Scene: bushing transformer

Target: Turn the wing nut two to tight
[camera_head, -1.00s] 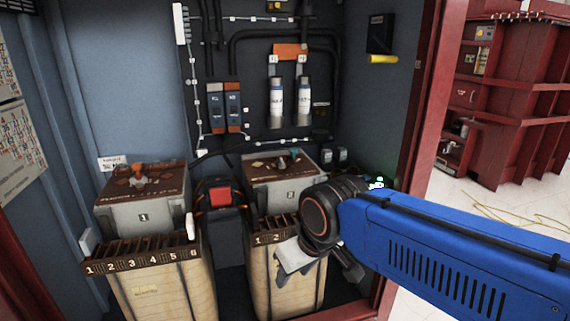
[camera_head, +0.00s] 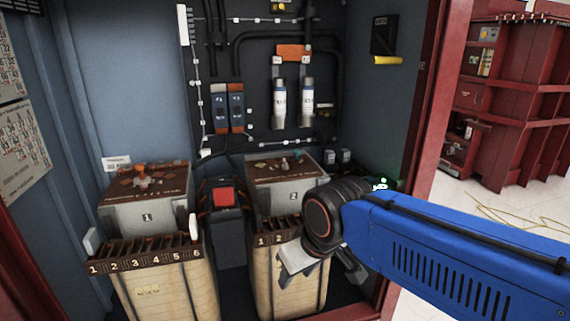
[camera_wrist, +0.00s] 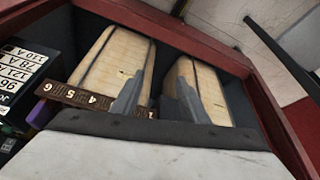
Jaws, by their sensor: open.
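A grey box marked 2 (camera_head: 290,190) with a brown top stands in the cabinet at right of centre. Small fittings (camera_head: 285,164) sit on its top; they are too small to tell which is the wing nut. A like box marked 1 (camera_head: 148,214) stands at left, with an orange fitting (camera_head: 139,170) on top. My gripper (camera_wrist: 157,88) shows in the wrist view with its two grey fingers apart and nothing between them. It points at the cream ribbed blocks, away from the box tops. In the head view my wrist hangs in front of the right block, below box 2.
Cream blocks (camera_head: 172,290) with brown numbered strips (camera_head: 145,256) stand in front of the boxes. A dark device with a red face (camera_head: 224,197) sits between the boxes. The red cabinet frame (camera_head: 408,170) bounds the right side. Cables and fuses line the back wall.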

